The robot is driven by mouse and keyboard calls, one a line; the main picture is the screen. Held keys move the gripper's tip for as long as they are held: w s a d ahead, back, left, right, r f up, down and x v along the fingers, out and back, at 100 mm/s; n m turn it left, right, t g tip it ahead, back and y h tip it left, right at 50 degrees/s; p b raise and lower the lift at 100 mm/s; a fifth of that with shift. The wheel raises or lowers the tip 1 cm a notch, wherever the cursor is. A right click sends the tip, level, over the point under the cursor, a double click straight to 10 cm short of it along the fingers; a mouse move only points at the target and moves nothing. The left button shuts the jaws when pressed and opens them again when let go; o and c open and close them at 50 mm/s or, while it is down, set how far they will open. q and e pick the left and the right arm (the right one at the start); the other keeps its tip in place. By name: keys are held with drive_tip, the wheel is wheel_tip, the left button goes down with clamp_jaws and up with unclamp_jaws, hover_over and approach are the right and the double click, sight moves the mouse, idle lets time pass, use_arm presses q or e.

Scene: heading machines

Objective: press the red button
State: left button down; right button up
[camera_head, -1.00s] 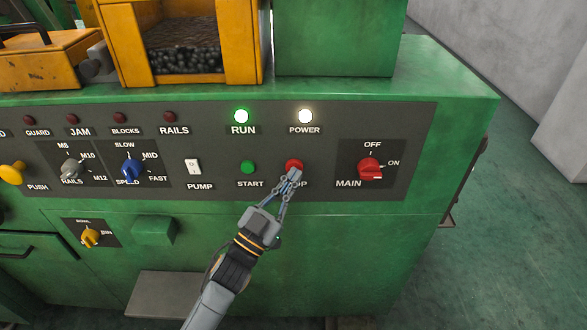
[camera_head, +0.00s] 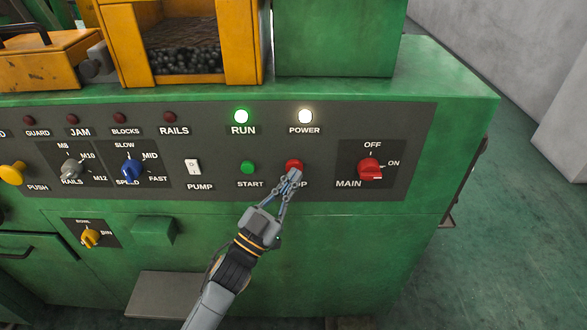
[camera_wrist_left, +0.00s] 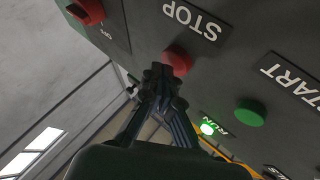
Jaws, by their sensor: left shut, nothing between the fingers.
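The red button (camera_head: 294,165) is a round red cap on the dark control panel, above a label that my gripper partly covers. In the left wrist view the red button (camera_wrist_left: 177,60) shows beside the label STOP. My left gripper (camera_head: 294,175) is shut and empty, its fingertips right at the lower edge of the red button. In the left wrist view the left gripper's fingertips (camera_wrist_left: 163,76) overlap the button's edge; I cannot tell whether they touch it. The RUN lamp (camera_head: 241,116) glows green and the POWER lamp (camera_head: 305,116) glows white. My right gripper is not in view.
The green START button (camera_head: 248,167) is left of the red button. The red MAIN rotary switch (camera_head: 370,168) is to its right. The white PUMP switch (camera_head: 193,166) and blue SPEED knob (camera_head: 131,170) are farther left. Open floor (camera_head: 480,240) lies right of the machine.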

use_arm(q)
drive_tip(key=shift+w, duration=0.1)
drive_tip(key=shift+w, duration=0.35)
drive_tip(key=shift+s, duration=0.45)
drive_tip(key=s+p, duration=0.2)
drive_tip(key=s, duration=0.4)
drive_tip(key=shift+p, duration=0.4)
